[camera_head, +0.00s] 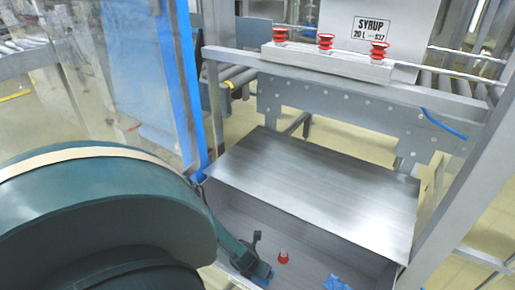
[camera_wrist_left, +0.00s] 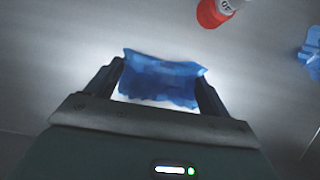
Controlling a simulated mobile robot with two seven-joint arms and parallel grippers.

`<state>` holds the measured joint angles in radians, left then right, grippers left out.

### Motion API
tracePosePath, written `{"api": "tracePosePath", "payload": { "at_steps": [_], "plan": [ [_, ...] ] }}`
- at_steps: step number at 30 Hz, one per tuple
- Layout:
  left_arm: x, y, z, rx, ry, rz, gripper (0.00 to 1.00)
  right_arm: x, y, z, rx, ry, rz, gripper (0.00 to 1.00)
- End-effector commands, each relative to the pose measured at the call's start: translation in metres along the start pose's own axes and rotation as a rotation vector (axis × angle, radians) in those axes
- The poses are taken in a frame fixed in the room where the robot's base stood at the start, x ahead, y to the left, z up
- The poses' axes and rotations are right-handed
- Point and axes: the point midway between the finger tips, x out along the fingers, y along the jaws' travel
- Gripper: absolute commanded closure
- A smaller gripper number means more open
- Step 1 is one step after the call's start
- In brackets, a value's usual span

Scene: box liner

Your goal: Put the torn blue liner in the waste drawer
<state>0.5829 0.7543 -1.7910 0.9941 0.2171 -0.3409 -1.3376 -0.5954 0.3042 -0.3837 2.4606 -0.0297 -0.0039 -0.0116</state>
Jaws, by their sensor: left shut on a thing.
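The torn blue liner (camera_wrist_left: 160,80) is a crumpled, ragged-edged blue piece between the two fingers of my left gripper (camera_wrist_left: 160,88). In the head view my left gripper (camera_head: 254,264) reaches down inside the open grey metal drawer (camera_head: 312,240), with a bit of the blue liner (camera_head: 264,273) showing at its tip. The gripper is shut on the liner, low over the drawer floor. I cannot tell whether the liner touches that floor. My right gripper is in neither view.
In the drawer lie a small red-and-white item (camera_head: 283,258) and another blue scrap (camera_head: 335,283), right of the gripper. A flat metal panel (camera_head: 320,190) lies behind the opening. Red suction cups (camera_head: 326,42) stand on a bar farther back. A clear blue-edged panel (camera_head: 140,70) stands at left.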

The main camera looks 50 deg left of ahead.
Motion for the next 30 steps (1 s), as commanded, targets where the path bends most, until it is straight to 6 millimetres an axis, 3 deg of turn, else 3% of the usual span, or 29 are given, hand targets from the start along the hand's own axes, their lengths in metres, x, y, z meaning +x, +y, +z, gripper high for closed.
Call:
{"api": "tracePosePath", "payload": {
  "at_steps": [8,9,16,24,29,30],
  "plan": [
    [0.001,0.0,0.0,0.0,-0.001,0.0,0.4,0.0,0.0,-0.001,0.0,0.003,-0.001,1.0],
    [0.002,0.0,0.0,0.0,-0.001,0.0,0.19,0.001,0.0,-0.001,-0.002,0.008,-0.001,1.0],
    [0.001,0.0,0.0,0.0,-0.001,0.0,0.0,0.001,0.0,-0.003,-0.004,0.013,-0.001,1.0],
    [-0.002,0.0,0.002,0.0,-0.001,0.0,0.0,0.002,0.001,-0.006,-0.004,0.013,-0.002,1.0],
    [-0.025,0.0,0.003,0.001,0.001,-0.001,0.0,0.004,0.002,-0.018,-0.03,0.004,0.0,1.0],
    [-0.034,0.001,0.003,0.0,0.001,0.0,0.0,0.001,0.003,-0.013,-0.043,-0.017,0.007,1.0]
  ]
}}
